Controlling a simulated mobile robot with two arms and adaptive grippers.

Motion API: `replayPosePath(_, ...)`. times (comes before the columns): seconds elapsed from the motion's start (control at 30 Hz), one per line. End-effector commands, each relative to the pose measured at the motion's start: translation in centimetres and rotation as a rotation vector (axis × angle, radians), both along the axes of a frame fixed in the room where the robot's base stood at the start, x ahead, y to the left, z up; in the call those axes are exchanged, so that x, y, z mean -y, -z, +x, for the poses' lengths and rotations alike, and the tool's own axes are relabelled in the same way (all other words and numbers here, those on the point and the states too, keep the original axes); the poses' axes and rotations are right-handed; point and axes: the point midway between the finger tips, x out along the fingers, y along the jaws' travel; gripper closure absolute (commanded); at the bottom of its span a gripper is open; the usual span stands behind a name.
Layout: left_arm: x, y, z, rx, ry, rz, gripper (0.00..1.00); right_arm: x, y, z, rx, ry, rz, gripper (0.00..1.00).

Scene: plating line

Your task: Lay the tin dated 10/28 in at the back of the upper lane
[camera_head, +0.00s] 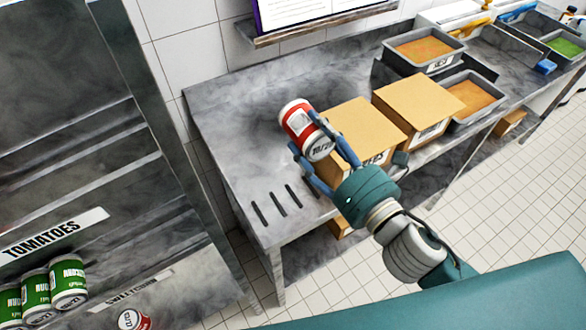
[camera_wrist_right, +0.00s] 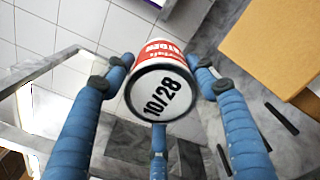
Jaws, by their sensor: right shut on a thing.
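The red and white tin dated 10/28 (camera_head: 298,117) is in my right gripper (camera_head: 308,135), held above the steel counter. In the right wrist view the tin (camera_wrist_right: 160,92) shows its white end with the date, and the blue fingers of the right gripper (camera_wrist_right: 160,72) close around its sides. A rack (camera_head: 98,120) stands at the left, with a large "TOMATOES" label (camera_head: 50,235) on a shelf edge. Several green tins (camera_head: 68,280) sit below that label. A red tin (camera_head: 132,319) shows lower, cut by the frame edge. The lanes' backs are hidden. My left gripper is out of view.
Two cardboard boxes (camera_head: 358,130) (camera_head: 420,100) stand on the counter (camera_head: 225,135) just right of my gripper. Grey pans of orange food (camera_head: 425,47) stand farther right. The counter's left part is clear apart from dark slots. The rack's upright (camera_head: 180,130) stands between counter and shelves.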

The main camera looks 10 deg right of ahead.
Motion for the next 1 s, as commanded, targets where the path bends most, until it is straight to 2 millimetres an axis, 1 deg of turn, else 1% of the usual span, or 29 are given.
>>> replayPosePath(0.07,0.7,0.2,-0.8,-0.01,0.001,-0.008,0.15,0.0,0.5,0.0,0.002,0.002,0.003,0.86)
replayPosePath(0.17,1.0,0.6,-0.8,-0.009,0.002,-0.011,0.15,0.1,2.4,0.1,-0.002,0.004,0.004,0.86)
replayPosePath(0.27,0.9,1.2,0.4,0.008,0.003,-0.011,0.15,0.1,5.1,0.1,-0.003,0.007,0.005,0.86)
replayPosePath(0.4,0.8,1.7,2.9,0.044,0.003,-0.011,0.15,0.1,8.7,0.1,-0.002,0.006,0.006,0.87)
replayPosePath(0.5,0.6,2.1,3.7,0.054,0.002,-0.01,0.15,0.1,11.2,0.1,-0.001,0.006,0.005,0.87)
replayPosePath(0.63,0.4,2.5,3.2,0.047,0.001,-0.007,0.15,0.1,13.6,0.1,0.001,0.005,0.003,0.87)
replayPosePath(0.7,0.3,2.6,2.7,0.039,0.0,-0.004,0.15,0.0,14.4,0.1,0.001,0.003,0.005,0.87)
replayPosePath(0.87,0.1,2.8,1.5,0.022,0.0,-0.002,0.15,0.0,15.5,0.1,0.003,0.001,0.002,0.87)
replayPosePath(1.0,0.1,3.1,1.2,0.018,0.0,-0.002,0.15,0.0,17.6,0.1,0.001,0.003,0.005,0.87)
